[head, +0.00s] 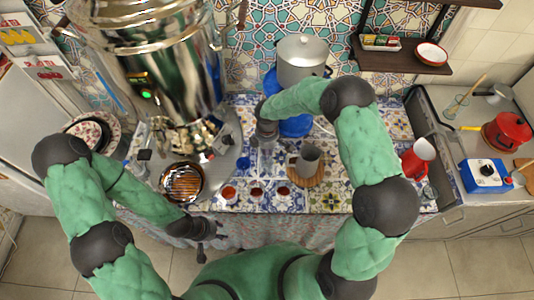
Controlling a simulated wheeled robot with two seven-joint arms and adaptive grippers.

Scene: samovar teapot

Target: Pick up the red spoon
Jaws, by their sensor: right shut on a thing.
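I cannot make out a red spoon clearly anywhere in the head view. My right gripper (265,138) is over the blue-and-white tiled table, beside the blue stand under the grey pot. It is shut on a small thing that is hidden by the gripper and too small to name. My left gripper (208,245) hangs in front of the table's front edge. Its fingers look apart, with nothing between them.
A big shiny samovar (170,75) stands at the left. A grey pot (301,60), a grey jug (308,159), a grilled bowl (182,183) and several small red cups (256,192) share the table. A red-and-white jug (418,158) is at the right.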

